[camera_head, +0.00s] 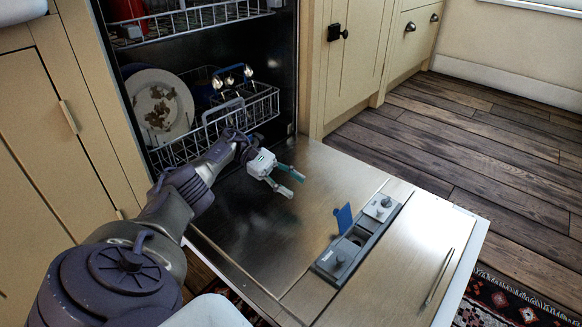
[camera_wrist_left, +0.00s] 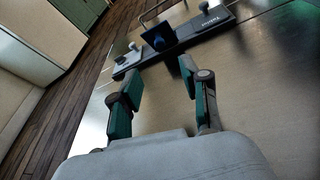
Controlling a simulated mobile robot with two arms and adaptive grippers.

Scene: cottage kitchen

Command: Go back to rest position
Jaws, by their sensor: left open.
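My left arm reaches in from the left in the head view. My left gripper (camera_head: 290,181) hangs over the inner face of the lowered dishwasher door (camera_head: 250,225). Its green-tipped fingers are apart with nothing between them. In the left wrist view my left gripper (camera_wrist_left: 152,78) shows both fingers spread, pointing towards the detergent dispenser (camera_wrist_left: 182,42). The dispenser (camera_head: 352,245) is set in the door, and its blue lid (camera_head: 343,217) stands up, open. The lid (camera_wrist_left: 158,38) also shows in the wrist view. My right gripper is in neither view.
The lower rack (camera_head: 262,105) holds a patterned plate (camera_head: 160,107) and other items. The upper rack (camera_head: 190,18) holds a red item. Cabinets (camera_head: 350,50) stand behind the door. The wooden floor (camera_head: 480,140) on the right is clear. A patterned rug (camera_head: 510,300) lies at lower right.

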